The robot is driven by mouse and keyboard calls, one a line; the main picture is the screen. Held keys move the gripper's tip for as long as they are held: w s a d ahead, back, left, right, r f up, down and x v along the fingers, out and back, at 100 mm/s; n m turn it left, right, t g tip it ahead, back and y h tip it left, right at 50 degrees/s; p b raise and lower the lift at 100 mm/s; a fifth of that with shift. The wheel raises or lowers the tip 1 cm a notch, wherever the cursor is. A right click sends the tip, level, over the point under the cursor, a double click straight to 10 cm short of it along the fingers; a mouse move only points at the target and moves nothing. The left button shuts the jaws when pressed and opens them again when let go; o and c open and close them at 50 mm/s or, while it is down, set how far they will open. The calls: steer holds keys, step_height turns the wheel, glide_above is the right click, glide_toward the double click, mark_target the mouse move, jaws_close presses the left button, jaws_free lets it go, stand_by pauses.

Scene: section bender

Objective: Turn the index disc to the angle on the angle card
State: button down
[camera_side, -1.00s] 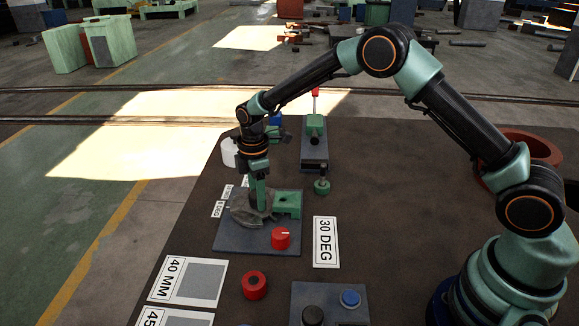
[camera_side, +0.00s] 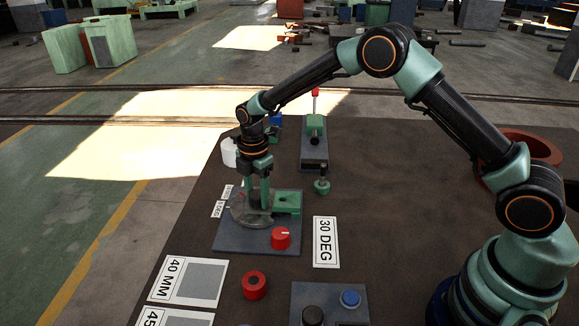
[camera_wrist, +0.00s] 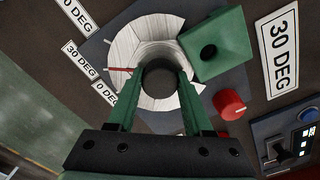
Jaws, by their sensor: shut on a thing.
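The pale index disc (camera_wrist: 128,52) lies flat on a grey base plate; in the side view the disc (camera_side: 238,213) is partly behind my fingers. My gripper (camera_wrist: 160,77) points down and is shut on the dark round hub (camera_wrist: 160,80) at the disc's middle. A thin red mark (camera_wrist: 118,70) on the disc's left side points toward a small 30 DEG label (camera_wrist: 80,62). A 0 DEG label (camera_wrist: 105,93) sits just below it. The angle card (camera_side: 326,242) lies right of the plate and reads 30 DEG, also in the wrist view (camera_wrist: 280,47).
A green block (camera_side: 288,202) with a hole adjoins the disc, and a red knob (camera_side: 280,239) stands on the plate's front. A red ring (camera_side: 254,286) and a 40 MM card (camera_side: 190,281) lie in front. A button box (camera_side: 350,299) is at front right. The table's middle right is clear.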

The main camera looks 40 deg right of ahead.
steer(key=shift+n, duration=0.6)
steer(key=shift+c, duration=1.5)
jaws_free()
